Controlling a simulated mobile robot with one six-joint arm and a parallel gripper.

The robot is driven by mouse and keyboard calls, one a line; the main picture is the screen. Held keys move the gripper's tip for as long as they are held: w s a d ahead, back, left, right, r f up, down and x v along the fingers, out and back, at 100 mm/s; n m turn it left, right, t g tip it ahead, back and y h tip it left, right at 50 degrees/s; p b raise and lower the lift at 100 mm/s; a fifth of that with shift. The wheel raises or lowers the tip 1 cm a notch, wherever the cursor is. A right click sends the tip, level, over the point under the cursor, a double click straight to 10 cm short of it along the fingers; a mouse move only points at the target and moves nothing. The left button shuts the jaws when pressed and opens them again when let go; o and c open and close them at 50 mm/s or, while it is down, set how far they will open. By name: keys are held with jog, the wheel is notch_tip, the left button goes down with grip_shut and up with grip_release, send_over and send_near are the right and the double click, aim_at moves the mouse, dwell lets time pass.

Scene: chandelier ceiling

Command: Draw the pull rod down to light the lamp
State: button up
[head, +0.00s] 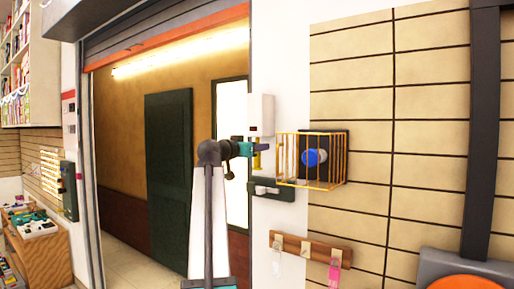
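No long pull rod can be made out clearly. A white box (261,112) is mounted on the white wall, and a small yellow piece (257,161) hangs below it; I cannot tell if this is the rod. My gripper (263,147) is at the end of my arm, just under the white box and close to the yellow piece. It is small, seen from behind, and its fingers are not clear; I cannot tell if it touches anything. A lit strip light (165,62) shows above the doorway passage; no other lamp is plainly seen.
A yellow wire cage (290,162) around a blue knob (314,158) sticks out just right of my gripper. A dark bracket (272,192) is below. A hook rail (308,249) holds a pink tag. A dark green door (168,180) stands behind my arm.

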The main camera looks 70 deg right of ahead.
grip_shut()
jog(key=shift+f+b, duration=0.75)
jog(key=shift+f, duration=0.15)
jog(key=shift+r, duration=0.85)
jog(key=o, duration=0.6)
grip_release()
jog(key=shift+o, duration=0.2)
jog(key=shift+a, duration=0.15)
jog(key=b+v, duration=0.2)
jog(key=v, duration=0.5)
dwell(1.1)
jog(key=shift+w+a, duration=0.1)
dwell(0.8)
